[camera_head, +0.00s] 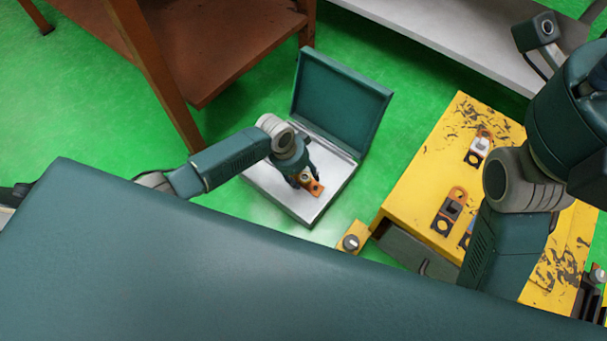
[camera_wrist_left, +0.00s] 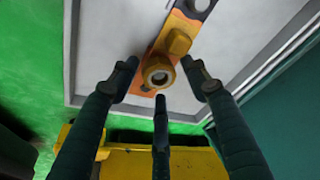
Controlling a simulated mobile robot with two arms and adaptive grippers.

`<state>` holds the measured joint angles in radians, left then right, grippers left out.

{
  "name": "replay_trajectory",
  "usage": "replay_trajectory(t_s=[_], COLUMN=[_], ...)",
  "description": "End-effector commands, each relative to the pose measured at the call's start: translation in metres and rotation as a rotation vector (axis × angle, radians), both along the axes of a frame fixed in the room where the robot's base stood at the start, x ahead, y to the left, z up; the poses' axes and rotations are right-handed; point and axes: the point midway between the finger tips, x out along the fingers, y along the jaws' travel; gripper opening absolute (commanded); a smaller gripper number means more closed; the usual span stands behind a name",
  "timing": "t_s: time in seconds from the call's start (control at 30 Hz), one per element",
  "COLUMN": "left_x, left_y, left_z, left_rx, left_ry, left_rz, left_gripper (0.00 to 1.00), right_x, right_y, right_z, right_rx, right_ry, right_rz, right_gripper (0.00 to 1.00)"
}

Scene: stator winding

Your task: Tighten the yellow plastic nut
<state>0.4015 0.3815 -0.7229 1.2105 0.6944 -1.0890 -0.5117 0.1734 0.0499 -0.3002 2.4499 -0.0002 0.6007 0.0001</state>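In the head view the orange plate (camera_head: 315,187) shows at the open case, partly hidden by my left gripper (camera_head: 303,178). In the wrist view my left gripper (camera_wrist_left: 160,80) has its three fingers spread around the ring. I see no finger clearly closed on it. My right gripper cannot be made out.
The open teal case (camera_head: 341,95) has a pale base (camera_head: 285,205) and a raised lid. A yellow table (camera_head: 415,180) at right holds several orange-and-dark parts (camera_head: 450,213). A small yellow block with a knob (camera_head: 352,240) is near its corner. A brown table (camera_head: 215,55) stands behind.

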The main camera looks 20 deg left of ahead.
Motion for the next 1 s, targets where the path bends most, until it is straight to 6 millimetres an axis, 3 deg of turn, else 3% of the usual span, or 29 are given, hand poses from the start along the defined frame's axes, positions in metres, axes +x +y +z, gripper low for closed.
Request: replay_trajectory(t_s=[0.03, 0.13, 0.2, 0.23, 0.3, 0.33, 0.53, 0.6, 0.63, 1.0], left_x=[-0.0002, 0.0, 0.0003, 0.0005, 0.0007, 0.0006, 0.0, -0.0001, -0.0002, -0.0017], left_y=[-0.0002, -0.0003, -0.0004, -0.0005, -0.0006, -0.0005, -0.0003, -0.0002, -0.0002, -0.0021], left_z=[0.0, 0.0001, 0.0003, 0.0004, 0.0005, 0.0004, 0.0001, 0.0, 0.0, 0.0056], left_rx=[-0.001, 0.0, -0.001, -0.002, -0.001, -0.001, -0.001, 0.0, -0.001, -0.001], left_ry=[0.001, 0.0, -0.001, -0.001, -0.002, -0.002, -0.001, 0.0, 0.001, 0.005], left_rz=[0.0, 0.0, 0.0, 0.0, 0.0, 0.0, 0.0, 0.0, 0.0, 0.077], left_gripper=[0.31, 0.11, 0.09, 0.4, 0.54, 0.56, 0.56, 0.42, 0.4, 0.4], right_x=[0.0, 0.0, 0.0, 0.0, 0.0, 0.0, 0.0, 0.0, 0.0, 0.0067], right_y=[0.0, 0.0, 0.0001, 0.0001, 0.0001, 0.0001, 0.0001, 0.0001, 0.0001, -0.0012], right_z=[-0.0001, -0.0002, -0.0002, -0.0002, -0.0003, -0.0003, -0.0003, -0.0003, -0.0003, 0.0006], right_rx=[0.0, 0.0, 0.0, 0.0, 0.0, 0.0, 0.0, 0.0, 0.0, 0.002], right_ry=[0.0, 0.0, 0.0, 0.0, 0.0, 0.0, 0.0, 0.0, 0.0, 0.039], right_rz=[0.0, 0.0, 0.0, 0.0, 0.0, 0.0, 0.001, 0.001, 0.001, 0.0], right_gripper=[0.39, 0.39, 0.39, 0.39, 0.39, 0.39, 0.39, 0.39, 0.39, 0.39])
